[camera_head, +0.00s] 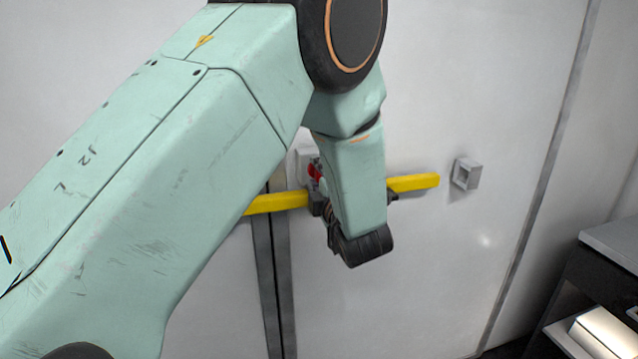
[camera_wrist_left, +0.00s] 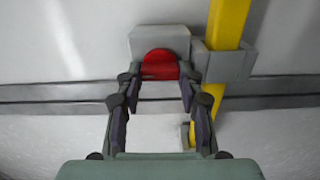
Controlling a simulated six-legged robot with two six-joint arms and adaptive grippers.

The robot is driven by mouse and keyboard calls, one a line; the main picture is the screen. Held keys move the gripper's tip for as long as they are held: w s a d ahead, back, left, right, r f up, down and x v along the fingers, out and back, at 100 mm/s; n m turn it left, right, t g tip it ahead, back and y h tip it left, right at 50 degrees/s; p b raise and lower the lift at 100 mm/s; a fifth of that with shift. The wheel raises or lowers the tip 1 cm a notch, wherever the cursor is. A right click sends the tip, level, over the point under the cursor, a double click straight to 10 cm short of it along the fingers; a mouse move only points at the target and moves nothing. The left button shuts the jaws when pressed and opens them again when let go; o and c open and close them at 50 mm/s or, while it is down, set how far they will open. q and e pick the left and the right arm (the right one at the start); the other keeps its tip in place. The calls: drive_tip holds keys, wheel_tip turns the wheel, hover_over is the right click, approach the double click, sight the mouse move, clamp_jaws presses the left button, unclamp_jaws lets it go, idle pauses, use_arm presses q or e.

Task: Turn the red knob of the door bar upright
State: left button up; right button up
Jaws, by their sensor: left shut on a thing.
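The red knob (camera_head: 314,171) shows as a small patch behind my left arm in the head view. In the left wrist view the red knob (camera_wrist_left: 159,65) sits on a grey block, between the fingertips. My left gripper (camera_wrist_left: 159,80) is shut on the knob, with one finger at each side of it. In the head view my left gripper (camera_head: 318,195) is mostly hidden by its own arm. The yellow door bar (camera_head: 415,182) lies nearly level across the door seam, its middle hidden by my arm. The right gripper is not in view.
A grey bracket (camera_head: 467,174) stands on the door just right of the bar's end. The pale door panels (camera_head: 480,90) are otherwise bare. A dark cabinet (camera_head: 600,275) with a light-coloured object stands at the lower right.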

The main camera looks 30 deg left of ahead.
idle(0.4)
use_arm(q)
drive_tip(key=o, duration=1.2)
drive_tip(key=shift+c, duration=0.2)
